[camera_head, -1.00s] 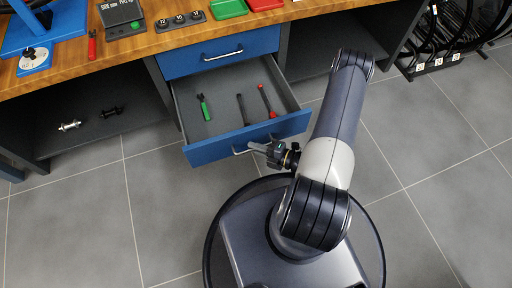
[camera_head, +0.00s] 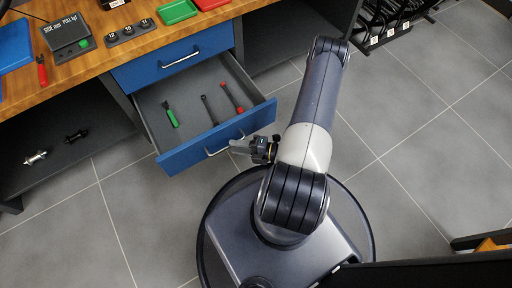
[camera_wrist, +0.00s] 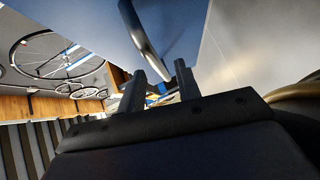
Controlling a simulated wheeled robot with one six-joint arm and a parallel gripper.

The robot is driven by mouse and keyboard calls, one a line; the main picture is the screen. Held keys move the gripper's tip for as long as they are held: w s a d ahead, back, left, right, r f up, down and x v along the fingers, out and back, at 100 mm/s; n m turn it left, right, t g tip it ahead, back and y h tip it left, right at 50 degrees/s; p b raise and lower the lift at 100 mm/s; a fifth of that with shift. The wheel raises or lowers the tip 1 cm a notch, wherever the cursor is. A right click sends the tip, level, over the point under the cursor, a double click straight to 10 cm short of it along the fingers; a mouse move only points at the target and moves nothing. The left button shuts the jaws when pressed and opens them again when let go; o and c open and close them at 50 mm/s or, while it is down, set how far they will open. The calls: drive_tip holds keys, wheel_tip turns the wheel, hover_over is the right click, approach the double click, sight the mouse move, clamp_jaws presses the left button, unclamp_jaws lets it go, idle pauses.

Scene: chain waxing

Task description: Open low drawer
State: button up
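The low drawer (camera_head: 216,143) is pulled out under the upper drawer, with its blue front towards me. Its bar handle (camera_head: 226,145) is on the outer face. A green-handled tool (camera_head: 171,116), a dark tool (camera_head: 209,109) and a red tool (camera_head: 232,97) lie inside. My gripper (camera_head: 238,147) is just in front of the right part of the handle. In the wrist view, my gripper's fingers (camera_wrist: 160,86) stand apart with a gap between them, and the curved handle (camera_wrist: 143,38) shows just beyond them. Contact with the handle cannot be made out.
The upper blue drawer (camera_head: 177,65) is shut under the wooden worktop (camera_head: 82,72). A scale (camera_head: 68,36) and trays (camera_head: 178,11) stand on top. Metal parts lie on the lower left shelf. A dark edge with an orange piece (camera_head: 490,245) shows at lower right. Grey floor lies clear on both sides.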

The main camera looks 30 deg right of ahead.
sight(229, 147)
drive_tip(key=p+v, duration=0.1)
drive_tip(key=v, duration=0.6)
drive_tip(key=shift+d, duration=0.2)
drive_tip(key=shift+s+a, duration=0.1)
idle(0.4)
drive_tip(key=shift+b+x, duration=1.05)
drive_tip(key=shift+x, duration=4.25)
drive_tip(key=shift+s+a, duration=0.1)
drive_tip(key=shift+a, duration=0.05)
